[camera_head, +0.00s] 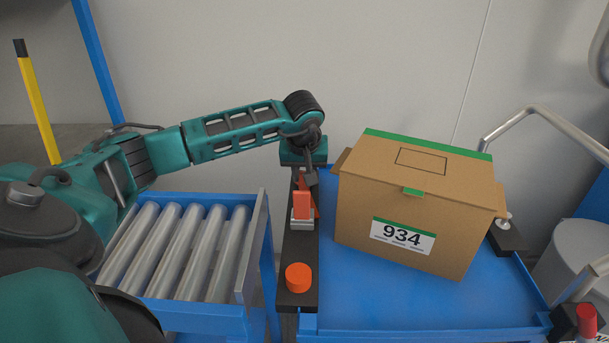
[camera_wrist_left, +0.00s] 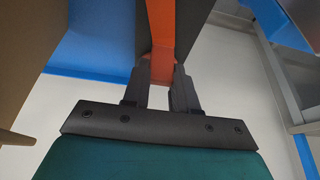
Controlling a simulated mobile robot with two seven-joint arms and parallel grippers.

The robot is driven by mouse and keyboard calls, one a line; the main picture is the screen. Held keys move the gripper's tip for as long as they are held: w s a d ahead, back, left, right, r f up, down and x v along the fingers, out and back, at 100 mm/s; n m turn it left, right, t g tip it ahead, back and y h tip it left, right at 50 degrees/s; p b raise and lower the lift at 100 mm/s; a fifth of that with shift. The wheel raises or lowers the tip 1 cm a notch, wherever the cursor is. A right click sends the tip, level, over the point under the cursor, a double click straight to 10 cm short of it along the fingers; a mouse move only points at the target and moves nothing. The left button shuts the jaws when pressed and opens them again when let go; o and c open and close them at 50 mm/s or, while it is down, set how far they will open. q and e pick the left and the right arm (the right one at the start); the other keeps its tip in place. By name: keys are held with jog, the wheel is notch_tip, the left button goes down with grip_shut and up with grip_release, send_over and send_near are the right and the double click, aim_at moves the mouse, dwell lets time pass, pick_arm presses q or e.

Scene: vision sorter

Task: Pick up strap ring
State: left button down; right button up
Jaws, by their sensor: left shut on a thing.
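The strap ring (camera_head: 302,206) is an orange loop on the dark strip at the blue table's left edge. A grey metal piece sits at its lower end. My left gripper (camera_head: 307,182) points down from above and is shut on the orange strap. In the left wrist view the strap (camera_wrist_left: 160,35) runs between the two dark fingers (camera_wrist_left: 160,88), whose tips are close together on it. The exact contact is partly hidden in the head view. My right gripper is not in view.
A cardboard box (camera_head: 420,205) labelled 934 stands on the blue table (camera_head: 360,300), right of the gripper. An orange knob (camera_head: 298,277) sits nearer on the dark strip. A roller conveyor (camera_head: 185,250) lies to the left. The front of the table is clear.

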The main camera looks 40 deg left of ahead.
pick_arm(q)
notch_tip(320, 180, up, 20)
jog(key=p, duration=0.4)
jog(key=shift+f, duration=0.2)
